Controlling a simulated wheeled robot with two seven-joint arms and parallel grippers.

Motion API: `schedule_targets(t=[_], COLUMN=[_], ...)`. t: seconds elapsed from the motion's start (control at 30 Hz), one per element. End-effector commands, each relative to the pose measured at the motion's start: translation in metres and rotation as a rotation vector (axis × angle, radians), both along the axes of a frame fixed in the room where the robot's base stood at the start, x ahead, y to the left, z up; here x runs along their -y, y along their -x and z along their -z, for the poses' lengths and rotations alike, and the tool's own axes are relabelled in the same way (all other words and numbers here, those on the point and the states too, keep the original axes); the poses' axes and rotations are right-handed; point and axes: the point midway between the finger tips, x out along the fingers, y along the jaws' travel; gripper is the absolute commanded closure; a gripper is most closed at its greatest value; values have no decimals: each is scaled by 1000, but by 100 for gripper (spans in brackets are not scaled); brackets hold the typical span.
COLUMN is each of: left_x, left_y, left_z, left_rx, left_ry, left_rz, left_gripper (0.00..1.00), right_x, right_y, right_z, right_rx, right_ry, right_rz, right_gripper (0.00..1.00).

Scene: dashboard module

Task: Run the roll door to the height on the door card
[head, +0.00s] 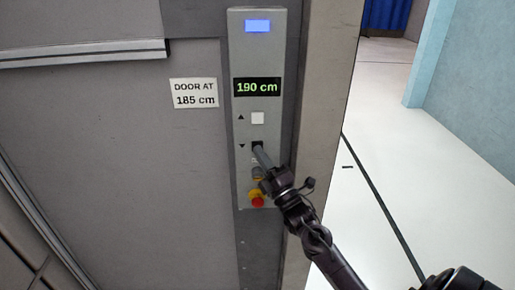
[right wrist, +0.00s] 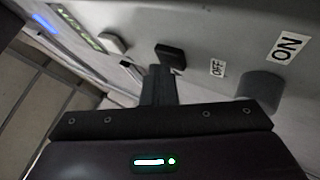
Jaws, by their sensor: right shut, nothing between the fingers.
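The door card (head: 195,93) on the wall reads DOOR AT 185 cm. The control panel (head: 243,20) beside it has a green display (head: 257,87) reading 190 cm. A white up button (head: 257,118) sits above a black down button (head: 257,146); the black button also shows in the right wrist view (right wrist: 171,56). My right gripper (head: 262,157) is shut and empty, its fingertips at or just below the black button. I cannot tell whether they touch it. My left gripper is not in view.
A red emergency stop (head: 257,200) on a yellow base sits low on the panel, near my right gripper. A knob (right wrist: 260,88) beside OFF and ON labels shows in the right wrist view. Open floor (head: 390,150) lies right of the door post.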

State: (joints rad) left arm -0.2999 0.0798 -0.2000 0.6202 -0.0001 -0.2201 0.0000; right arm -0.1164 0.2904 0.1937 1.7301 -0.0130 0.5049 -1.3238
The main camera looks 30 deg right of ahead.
Motion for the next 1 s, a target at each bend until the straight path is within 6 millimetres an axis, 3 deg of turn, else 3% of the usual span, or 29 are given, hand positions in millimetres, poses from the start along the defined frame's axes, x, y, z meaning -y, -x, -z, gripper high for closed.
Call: schedule_targets(t=[0.57,1.0], left_x=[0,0], left_y=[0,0], left_z=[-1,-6], left_rx=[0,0], left_ry=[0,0], left_rz=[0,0], left_gripper=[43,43], right_x=[0,-8], right_y=[1,14], right_z=[0,0], right_rx=[-1,0], right_ry=[0,0], right_rz=[1,1], right_gripper=[100,100])
